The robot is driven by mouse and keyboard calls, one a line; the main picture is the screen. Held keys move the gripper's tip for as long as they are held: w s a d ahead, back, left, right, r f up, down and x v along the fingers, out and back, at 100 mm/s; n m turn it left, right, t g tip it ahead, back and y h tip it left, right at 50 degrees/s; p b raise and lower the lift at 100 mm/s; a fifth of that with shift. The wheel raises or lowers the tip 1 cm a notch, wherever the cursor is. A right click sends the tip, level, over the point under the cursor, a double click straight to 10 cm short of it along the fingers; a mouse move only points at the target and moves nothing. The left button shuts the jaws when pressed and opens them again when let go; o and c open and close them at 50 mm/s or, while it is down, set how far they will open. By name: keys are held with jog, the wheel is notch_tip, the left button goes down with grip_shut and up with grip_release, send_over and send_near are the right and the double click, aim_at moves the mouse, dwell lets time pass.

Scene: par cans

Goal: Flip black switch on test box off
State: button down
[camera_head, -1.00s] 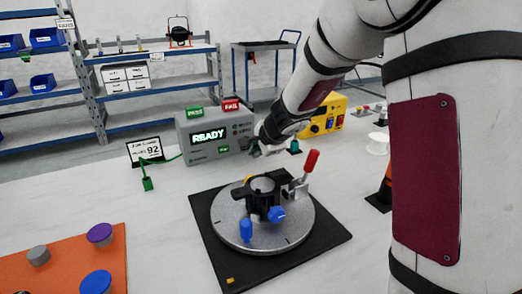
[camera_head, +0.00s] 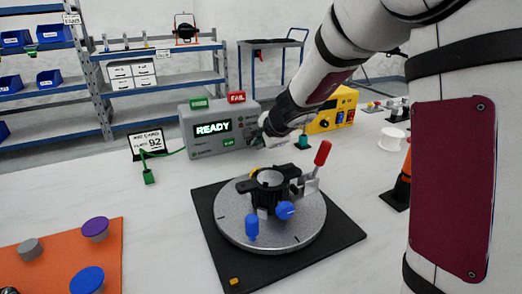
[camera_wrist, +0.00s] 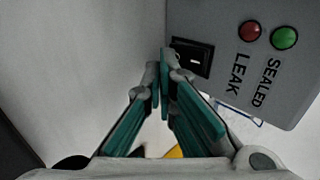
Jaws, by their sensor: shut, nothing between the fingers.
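The grey test box (camera_head: 212,150) stands at the back of the table with its green READY display lit. In the wrist view its face (camera_wrist: 235,20) shows a black switch (camera_wrist: 205,45) in a dark frame with a small white mark. My gripper (camera_wrist: 161,68) is shut and empty, its teal fingers together. The fingertips are right beside the switch's left edge in the wrist view; I cannot tell whether they touch it. In the head view my gripper is at the right end of the box, and its fingertips and the switch are not clear there.
Red and green lights (camera_wrist: 284,38) labelled LEAK and SEALED are near the switch. A yellow box (camera_head: 338,112) stands to the right. A round fixture (camera_head: 235,225) with a red-handled clamp (camera_head: 322,153) is in front. An orange mat (camera_head: 60,255) lies at front left.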

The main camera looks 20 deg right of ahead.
jog(key=b, duration=0.2)
jog(key=shift+w+f+b, duration=0.15)
jog(key=shift+f+b, duration=0.15)
jog(key=shift+b, duration=0.1)
jog(key=shift+r+p, duration=0.3)
jog(key=shift+r, duration=0.05)
jog(key=shift+r+p, duration=0.6)
jog(key=shift+r, duration=0.05)
jog(key=v, duration=1.2)
jog(key=shift+f, duration=0.2)
